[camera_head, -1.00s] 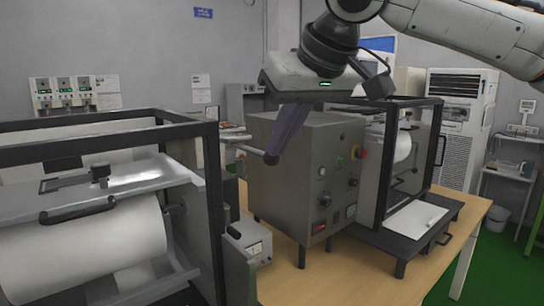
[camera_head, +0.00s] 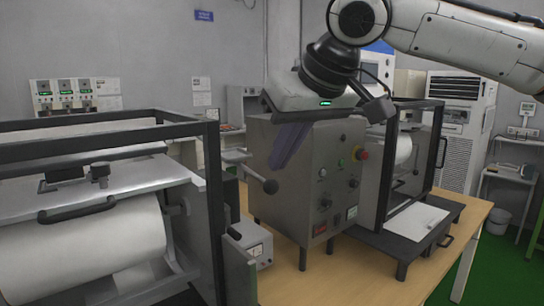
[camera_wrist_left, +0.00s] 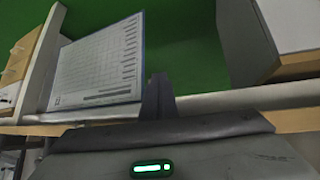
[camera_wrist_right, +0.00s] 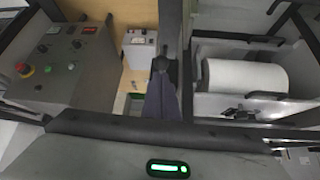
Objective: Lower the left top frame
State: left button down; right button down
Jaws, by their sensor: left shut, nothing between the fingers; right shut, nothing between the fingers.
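The left machine's black top frame (camera_head: 110,138) spans the left of the head view above a white roll (camera_head: 85,250). My left gripper (camera_wrist_left: 158,92) is shut and empty in the left wrist view, away from the machines, and absent from the head view.
The wooden table (camera_head: 340,275) carries both machines. A right-hand black frame (camera_head: 440,150) stands beyond the control box. A small grey box (camera_head: 250,243) sits between the left machine and control box. Bare tabletop shows at the front.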

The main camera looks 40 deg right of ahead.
jog(key=shift+s+r, duration=0.2)
jog(key=shift+s, duration=0.45)
jog(key=shift+s+r, duration=0.2)
jog(key=shift+s, duration=0.4)
jog(key=v, duration=1)
jog(key=shift+r, duration=0.15)
jog(key=shift+s, duration=0.1)
